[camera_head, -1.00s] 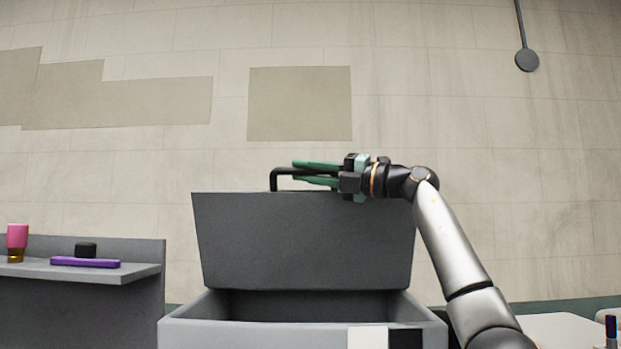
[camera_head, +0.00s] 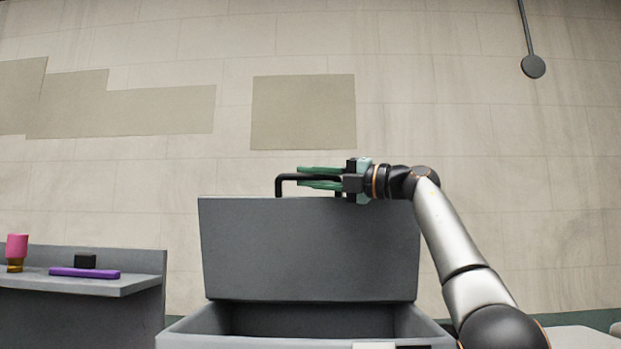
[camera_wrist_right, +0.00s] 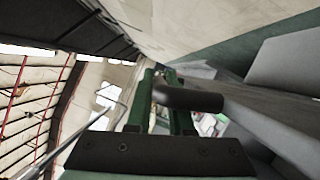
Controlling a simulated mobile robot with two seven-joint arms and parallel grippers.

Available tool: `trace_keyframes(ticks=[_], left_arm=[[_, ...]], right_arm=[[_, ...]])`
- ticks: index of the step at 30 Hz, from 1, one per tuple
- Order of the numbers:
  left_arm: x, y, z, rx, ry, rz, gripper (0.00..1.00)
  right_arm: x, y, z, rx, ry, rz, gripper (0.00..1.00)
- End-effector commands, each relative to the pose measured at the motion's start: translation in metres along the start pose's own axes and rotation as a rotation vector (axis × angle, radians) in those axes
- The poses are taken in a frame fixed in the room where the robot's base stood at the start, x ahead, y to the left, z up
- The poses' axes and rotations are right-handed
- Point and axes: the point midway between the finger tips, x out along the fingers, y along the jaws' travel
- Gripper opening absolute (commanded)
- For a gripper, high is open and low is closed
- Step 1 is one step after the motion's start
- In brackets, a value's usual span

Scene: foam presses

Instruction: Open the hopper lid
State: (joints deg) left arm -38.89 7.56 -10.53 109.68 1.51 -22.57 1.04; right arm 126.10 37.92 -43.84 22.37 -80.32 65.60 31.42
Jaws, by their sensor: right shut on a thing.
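The hopper lid (camera_head: 310,250) is a dark grey panel standing raised, close to upright, at the back of the grey hopper (camera_head: 190,330). The hopper's dark inside shows below it. A black bar handle (camera_head: 281,185) sits at the lid's top edge. My right gripper (camera_head: 318,178) has green fingers, reaches in from the right and is shut on the handle. The handle (camera_wrist_right: 190,98) also shows between the green fingers in the right wrist view. My left gripper is not in view.
A grey shelf (camera_head: 135,285) at the left holds a pink and amber cup (camera_head: 16,252), a purple bar (camera_head: 84,273) and a small black block (camera_head: 85,261). A plain block wall stands behind. The space left of the lid is clear.

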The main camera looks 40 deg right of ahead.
Motion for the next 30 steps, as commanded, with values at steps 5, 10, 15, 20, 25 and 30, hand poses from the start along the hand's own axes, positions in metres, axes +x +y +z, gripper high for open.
trace_keyframes(ticks=[5,10,15,20,25,30], left_arm=[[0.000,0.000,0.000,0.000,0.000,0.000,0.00],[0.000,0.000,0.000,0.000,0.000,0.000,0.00],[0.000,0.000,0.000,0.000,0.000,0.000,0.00],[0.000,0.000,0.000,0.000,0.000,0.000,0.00],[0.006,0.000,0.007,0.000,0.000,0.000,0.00],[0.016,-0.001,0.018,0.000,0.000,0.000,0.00]], right_arm=[[0.000,0.001,0.001,-0.001,-0.003,0.002,0.21],[0.000,0.001,0.000,-0.001,-0.002,0.002,0.40],[0.000,0.000,0.000,-0.001,-0.001,0.001,0.50],[-0.001,0.000,0.000,-0.001,-0.001,0.001,0.50],[-0.016,-0.003,0.000,-0.001,-0.003,0.002,0.50],[-0.051,-0.004,0.000,-0.003,-0.004,0.003,0.50]])
